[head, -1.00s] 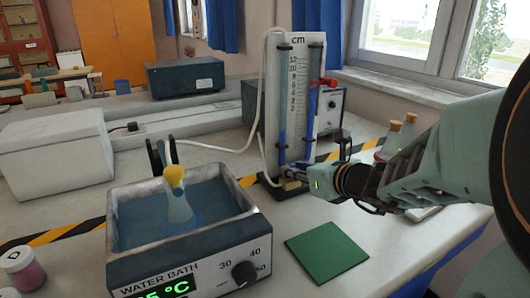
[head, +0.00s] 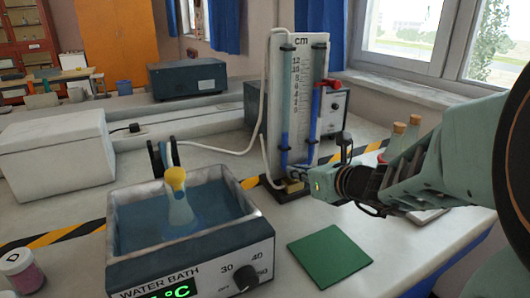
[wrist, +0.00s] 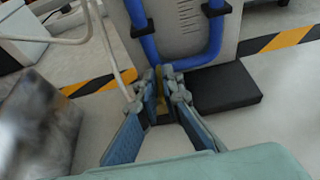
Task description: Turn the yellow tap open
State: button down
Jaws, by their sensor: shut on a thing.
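The manometer (head: 296,115) is a grey upright board with a cm scale and blue liquid in its tubes. The yellow tap (wrist: 160,88) is at the foot of the board, between my fingers in the wrist view, and largely hidden by them. In the head view a small yellow part (head: 292,187) shows just below the fingertips. My gripper (head: 296,172) reaches in from the right, low at the board's front. In the wrist view my gripper (wrist: 162,76) has its fingertips closed in on the yellow tap. How far the tap is turned cannot be told.
A red tap (head: 331,83) sticks out at the board's right side. The water bath (head: 190,262) with a flask stands front left. A white hose (head: 235,151) runs left of the board. A green mat (head: 329,257) lies in front. Corked bottles (head: 396,137) stand behind my arm.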

jog(key=shift+d, duration=0.1)
jog(key=n+g+y+p, duration=0.2)
jog(key=n+y+p, duration=0.1)
jog(key=n+g+y+p, duration=0.1)
jog(key=n+p, duration=0.1)
jog(key=shift+w+d+r+g+y, duration=0.15)
jog(key=shift+w+d+g+y, duration=0.15)
jog(key=n+g+y+p, duration=0.2)
jog(key=n+g+p, duration=0.2)
jog(key=p, duration=0.1)
jog(key=shift+w+d+r+n+g+y, duration=0.1)
jog(key=shift+w+d+n+g+y, duration=0.05)
jog(key=shift+w+n+g+y, duration=0.2)
jog(key=n+g+y+p, duration=0.1)
jog(key=n+g+p, duration=0.2)
jog(key=p, duration=0.1)
jog(key=shift+w+g, duration=0.15)
jog(key=shift+g, duration=0.1)
jog(key=shift+w+f+n+g+h+p, duration=0.1)
jog(key=shift+f+n+g+h+p, duration=0.05)
jog(key=shift+n+g+p, duration=0.65)
jog(key=shift+w+f+n+g+h+p, duration=0.1)
jog(key=shift+n+g+p, duration=0.5)
jog(key=shift+n+g, duration=0.4)
jog(key=shift+g, duration=0.5)
jog(key=c, duration=2.1)
grip_release()
jog(key=shift+r, duration=0.1)
